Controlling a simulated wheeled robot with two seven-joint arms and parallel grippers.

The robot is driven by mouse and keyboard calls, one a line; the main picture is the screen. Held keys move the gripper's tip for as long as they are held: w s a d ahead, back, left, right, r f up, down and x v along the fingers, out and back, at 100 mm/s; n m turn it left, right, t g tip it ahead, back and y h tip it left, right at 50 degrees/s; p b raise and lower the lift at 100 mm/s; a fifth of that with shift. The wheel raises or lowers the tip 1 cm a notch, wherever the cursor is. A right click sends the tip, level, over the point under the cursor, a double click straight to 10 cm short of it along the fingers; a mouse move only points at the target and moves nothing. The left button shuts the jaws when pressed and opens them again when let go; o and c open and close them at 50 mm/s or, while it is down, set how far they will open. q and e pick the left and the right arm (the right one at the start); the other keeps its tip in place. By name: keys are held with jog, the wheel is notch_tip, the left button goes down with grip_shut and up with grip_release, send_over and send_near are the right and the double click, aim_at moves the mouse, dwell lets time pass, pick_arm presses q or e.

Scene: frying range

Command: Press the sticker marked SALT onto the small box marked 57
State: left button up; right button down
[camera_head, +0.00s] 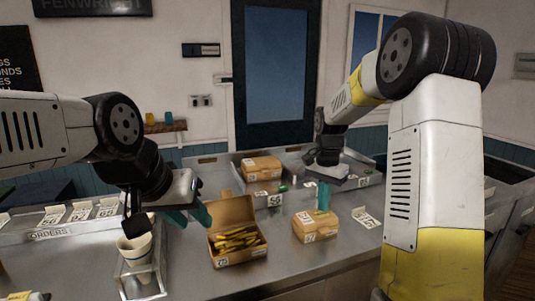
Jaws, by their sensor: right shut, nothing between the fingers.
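A small closed brown box (318,231) stands on the steel counter right of centre. It has a white label on its front that looks like 57, though the print is tiny. A white patch (303,217) lies on its lid; I cannot read whether it says SALT. My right gripper (322,209) is shut and empty, its teal fingers pointing down at the box lid; I cannot tell whether they touch it. My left gripper (188,217) is open and empty, its teal fingers apart above the counter, left of the open box of fries.
An open box of fries (238,257) stands in the middle. A paper cup (135,250) sits in a wire holder (143,281) at front left. Another closed box (262,168) stands behind. A number card (367,217) lies right of the small box. More cards (80,211) line the left.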

jog(key=shift+f, duration=0.6)
jog(key=shift+r, duration=0.15)
dwell(0.5)
notch_tip(320, 180, up, 8)
dwell(0.8)
